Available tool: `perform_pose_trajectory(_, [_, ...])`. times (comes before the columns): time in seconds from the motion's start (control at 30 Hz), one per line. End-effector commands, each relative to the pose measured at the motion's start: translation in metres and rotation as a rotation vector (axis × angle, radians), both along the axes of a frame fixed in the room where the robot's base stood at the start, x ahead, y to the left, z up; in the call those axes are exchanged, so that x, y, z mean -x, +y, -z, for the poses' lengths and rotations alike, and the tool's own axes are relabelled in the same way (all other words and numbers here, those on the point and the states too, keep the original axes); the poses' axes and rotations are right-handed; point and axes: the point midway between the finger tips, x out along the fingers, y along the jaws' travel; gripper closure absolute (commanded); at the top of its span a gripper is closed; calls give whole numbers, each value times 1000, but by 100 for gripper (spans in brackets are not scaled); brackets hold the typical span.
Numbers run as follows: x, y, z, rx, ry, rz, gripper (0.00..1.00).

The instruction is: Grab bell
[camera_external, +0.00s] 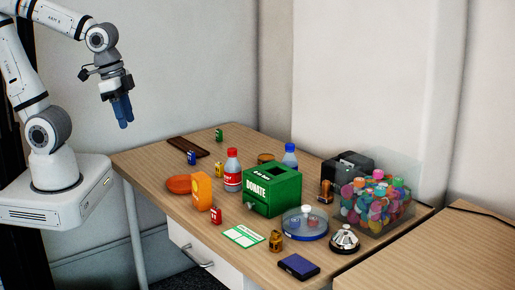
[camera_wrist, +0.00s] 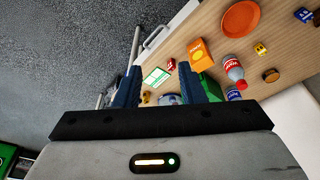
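The bell (camera_external: 345,238) is a silver dome on a dark base. It stands upright near the table's front right edge, beside the clear box of colourful capsules. I cannot make it out in the wrist view. My gripper (camera_external: 123,121) hangs in the air to the left of the table, fingers pointing down, far from the bell. In the wrist view my gripper's two blue fingers (camera_wrist: 160,82) are spread apart with nothing held between them.
The wooden table (camera_external: 150,162) is crowded.

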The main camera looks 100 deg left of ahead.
Motion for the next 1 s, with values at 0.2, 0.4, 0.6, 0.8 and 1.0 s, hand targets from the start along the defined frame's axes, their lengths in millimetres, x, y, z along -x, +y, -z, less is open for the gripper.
perform_pose_trajectory(0.2, [0, 0, 0, 0, 0, 0, 64])
perform_pose_trajectory(0.4, [0, 0, 0, 0, 0, 0, 53])
perform_pose_trajectory(0.6, [0, 0, 0, 0, 0, 0, 37])
perform_pose_trajectory(0.8, [0, 0, 0, 0, 0, 0, 20])
perform_pose_trajectory(1.0, [0, 0, 0, 0, 0, 0, 4])
